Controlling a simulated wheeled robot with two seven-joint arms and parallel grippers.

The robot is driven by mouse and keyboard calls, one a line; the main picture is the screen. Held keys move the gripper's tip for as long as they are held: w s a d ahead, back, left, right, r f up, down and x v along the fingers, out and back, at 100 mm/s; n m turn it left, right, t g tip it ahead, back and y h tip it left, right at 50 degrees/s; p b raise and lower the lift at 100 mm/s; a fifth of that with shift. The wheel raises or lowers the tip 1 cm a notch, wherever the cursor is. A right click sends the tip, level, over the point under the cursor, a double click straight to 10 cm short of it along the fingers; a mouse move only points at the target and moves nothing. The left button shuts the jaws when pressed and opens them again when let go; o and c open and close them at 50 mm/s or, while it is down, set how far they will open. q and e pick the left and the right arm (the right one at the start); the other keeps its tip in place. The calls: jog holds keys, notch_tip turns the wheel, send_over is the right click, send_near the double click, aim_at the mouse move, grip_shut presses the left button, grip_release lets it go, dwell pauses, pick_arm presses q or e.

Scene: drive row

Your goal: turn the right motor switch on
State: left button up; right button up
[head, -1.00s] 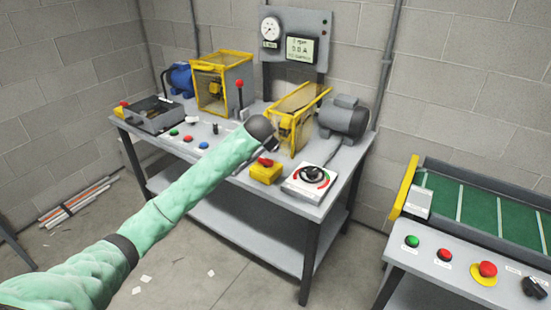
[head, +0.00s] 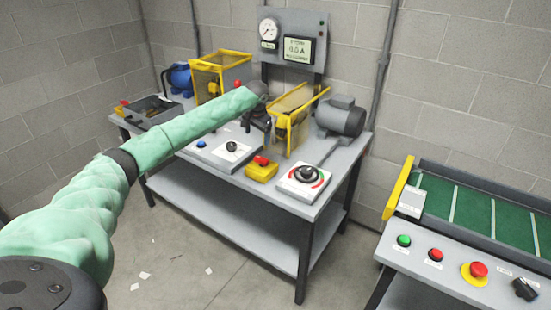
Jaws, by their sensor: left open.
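The grey right motor (head: 341,116) stands at the right end of the grey bench (head: 190,187). In front of it is a white switch plate with a black rotary knob (head: 304,174) and a red and green arc around it. I cannot tell clearly which way the knob points. A second black knob (head: 232,146) sits on a pale plate further left. My left gripper (head: 261,131) is open, above the bench near the yellow-framed guard, left of the right motor and apart from the switch plate. My right gripper is not in view.
A yellow box with a red top (head: 261,169) stands left of the switch plate. The yellow-framed guard (head: 292,117) stands behind it. A meter panel (head: 292,42) rises at the back. A green conveyor (head: 470,207) with a button panel is at the right.

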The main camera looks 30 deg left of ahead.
aim_at(261, 158)
pick_arm(q)
jog(key=d, duration=0.1)
jog(key=s+d+f+g+h, duration=0.1)
jog(key=shift+s+d+f+n+g+h, duration=0.25)
jog(key=shift+d+n+g+h, duration=0.05)
jog(key=shift+d+n+h, duration=0.1)
jog(key=shift+s, duration=0.15)
jog(key=shift+a+f+p, duration=0.1)
jog(key=shift+f+p, duration=1.15)
jog(key=shift+f, duration=2.65)
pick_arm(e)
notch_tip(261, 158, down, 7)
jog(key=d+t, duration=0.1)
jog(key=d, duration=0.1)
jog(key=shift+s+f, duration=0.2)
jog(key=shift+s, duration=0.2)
pick_arm(q)
jog(key=c, duration=1)
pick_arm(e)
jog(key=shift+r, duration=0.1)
